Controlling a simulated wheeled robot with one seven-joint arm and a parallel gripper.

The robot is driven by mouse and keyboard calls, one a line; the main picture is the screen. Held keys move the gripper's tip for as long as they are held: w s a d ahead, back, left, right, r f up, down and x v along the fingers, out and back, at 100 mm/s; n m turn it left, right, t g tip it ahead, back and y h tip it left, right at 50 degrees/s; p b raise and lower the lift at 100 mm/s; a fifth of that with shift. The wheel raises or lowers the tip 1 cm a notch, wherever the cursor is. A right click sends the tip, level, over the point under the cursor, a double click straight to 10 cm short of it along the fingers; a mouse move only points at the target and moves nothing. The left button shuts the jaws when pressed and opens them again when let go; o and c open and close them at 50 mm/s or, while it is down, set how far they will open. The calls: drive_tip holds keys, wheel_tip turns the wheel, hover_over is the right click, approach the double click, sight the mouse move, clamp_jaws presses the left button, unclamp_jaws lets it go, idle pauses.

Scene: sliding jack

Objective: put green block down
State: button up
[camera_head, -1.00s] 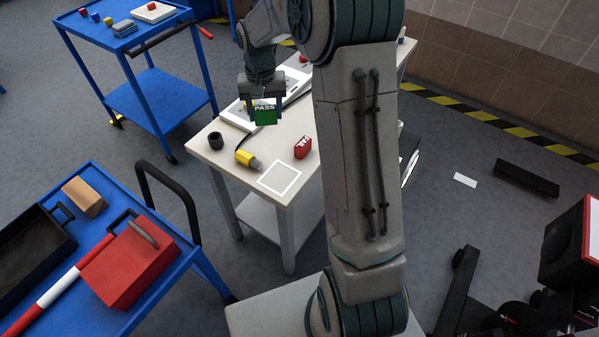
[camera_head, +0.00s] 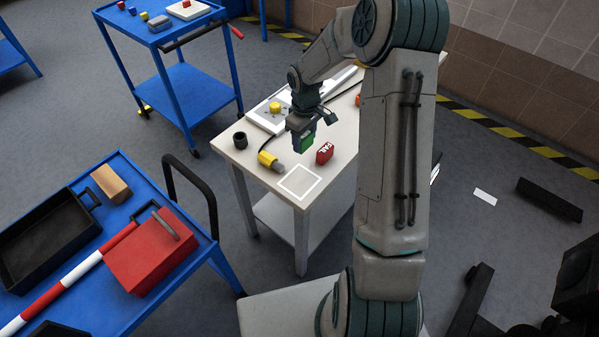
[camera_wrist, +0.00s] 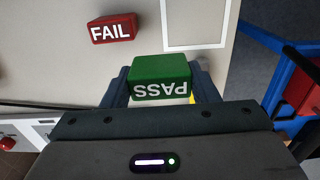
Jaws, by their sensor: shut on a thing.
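The green block (camera_head: 307,143) is held in my gripper (camera_head: 302,142), above the light table. In the wrist view the green block (camera_wrist: 162,78) shows "PASS" upside down between the two fingers of my gripper (camera_wrist: 161,86). A white square outline (camera_head: 300,181) is marked on the table near its front corner; part of it (camera_wrist: 194,48) shows at the top of the wrist view, apart from the block. The red FAIL block (camera_head: 324,153) lies on the table behind the outline, and in the wrist view (camera_wrist: 113,28) it is at upper left.
A yellow-and-grey connector (camera_head: 270,161) and a black cup-like piece (camera_head: 240,140) lie left on the table. A white panel with a yellow knob (camera_head: 276,108) is behind. A blue cart (camera_head: 150,287) with a red box (camera_head: 152,253) stands at left.

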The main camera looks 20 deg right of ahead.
drive_tip(key=s+a+f, duration=0.1)
drive_tip(key=s, duration=0.1)
drive_tip(key=s+a+f, duration=0.1)
drive_tip(key=s, duration=0.1)
drive_tip(key=s+a+f, duration=0.1)
drive_tip(key=f, duration=0.1)
drive_tip(key=shift+s, duration=0.4)
drive_tip(key=shift+f, duration=2)
drive_tip(key=shift+f, duration=0.25)
drive_tip(key=o, duration=1)
drive_tip(key=shift+r, duration=0.1)
drive_tip(key=shift+r, duration=0.15)
